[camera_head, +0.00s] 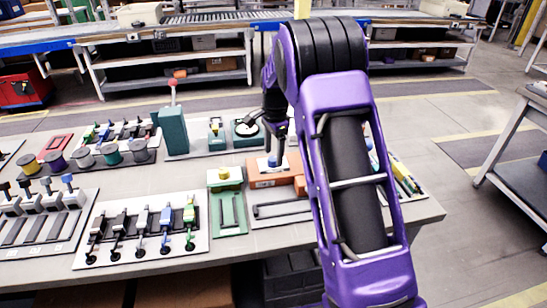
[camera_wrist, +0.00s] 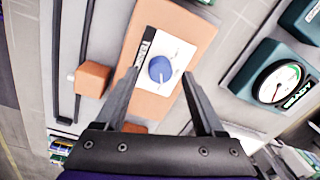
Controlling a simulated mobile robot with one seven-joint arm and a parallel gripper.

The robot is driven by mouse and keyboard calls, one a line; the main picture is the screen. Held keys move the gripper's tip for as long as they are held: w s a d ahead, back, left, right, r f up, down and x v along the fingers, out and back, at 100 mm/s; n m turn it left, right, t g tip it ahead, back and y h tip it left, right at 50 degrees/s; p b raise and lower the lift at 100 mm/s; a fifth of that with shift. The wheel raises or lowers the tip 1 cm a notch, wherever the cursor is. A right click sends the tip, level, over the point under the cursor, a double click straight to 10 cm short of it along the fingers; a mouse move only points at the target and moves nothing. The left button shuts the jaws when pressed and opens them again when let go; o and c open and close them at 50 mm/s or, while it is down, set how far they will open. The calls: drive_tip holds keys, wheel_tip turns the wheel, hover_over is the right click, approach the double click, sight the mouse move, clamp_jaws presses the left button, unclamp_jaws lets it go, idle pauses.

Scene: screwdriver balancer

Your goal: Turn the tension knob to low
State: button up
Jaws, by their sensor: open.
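A round blue knob (camera_wrist: 160,69) sits on a white plate (camera_wrist: 179,52) on an orange block (camera_wrist: 150,103). A small mark shows on the knob's lower part, and small dark print runs along the plate's left edge; I cannot read it. In the head view the orange block (camera_head: 262,181) stands near the middle of the table, with the blue knob (camera_head: 271,162) on top. My gripper (camera_wrist: 160,73) is open, its fingers on either side of the knob with a gap to each. In the head view my gripper (camera_head: 276,150) is above the block, partly hidden by my arm.
A green box with a round dial (camera_wrist: 276,84) stands to the right in the wrist view. A smaller orange block (camera_wrist: 92,79) lies left, by a dark rail.

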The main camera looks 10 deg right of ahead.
drive_tip(key=shift+f, duration=0.8)
clamp_jaws()
